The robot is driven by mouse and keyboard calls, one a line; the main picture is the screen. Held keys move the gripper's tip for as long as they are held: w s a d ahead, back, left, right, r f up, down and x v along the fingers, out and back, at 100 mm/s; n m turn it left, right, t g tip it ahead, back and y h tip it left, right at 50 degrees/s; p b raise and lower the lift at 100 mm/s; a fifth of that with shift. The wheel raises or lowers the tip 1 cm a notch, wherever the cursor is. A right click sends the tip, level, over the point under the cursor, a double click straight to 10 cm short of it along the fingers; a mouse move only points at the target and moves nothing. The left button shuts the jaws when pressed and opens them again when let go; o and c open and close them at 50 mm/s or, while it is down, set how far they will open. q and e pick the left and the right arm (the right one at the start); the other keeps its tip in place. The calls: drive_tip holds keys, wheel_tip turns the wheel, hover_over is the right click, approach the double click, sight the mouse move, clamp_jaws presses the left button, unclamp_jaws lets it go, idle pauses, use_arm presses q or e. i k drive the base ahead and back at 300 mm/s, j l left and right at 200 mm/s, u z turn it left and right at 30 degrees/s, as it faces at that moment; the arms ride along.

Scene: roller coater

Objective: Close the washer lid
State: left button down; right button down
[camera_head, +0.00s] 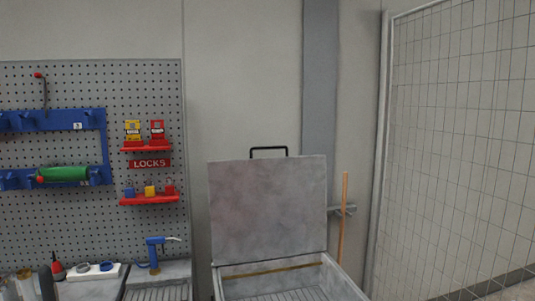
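The washer lid (268,212) is a grey flat panel standing raised, close to upright, at the back of the washer. A black handle (268,150) sits on its top edge. The open grey washer basin (344,284) is below it at the bottom centre, with a ribbed floor inside; its front is cut off by the picture's lower edge. Neither of my grippers shows in the head view.
A grey pegboard (60,220) with blue racks, a green tool (64,174) and a red LOCKS sign (150,163) is on the left. A bench with a blue tool (155,252) stands below. A wooden pole (343,222) and mesh fence (460,150) are right.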

sight(261, 208)
drive_tip(key=i+l+u, duration=0.1)
drive_tip(key=i+u, duration=0.25)
drive_tip(key=i+l+u, duration=0.15)
drive_tip(key=i+u, duration=0.25)
drive_tip(key=i+l+u, duration=0.2)
drive_tip(key=u, duration=0.15)
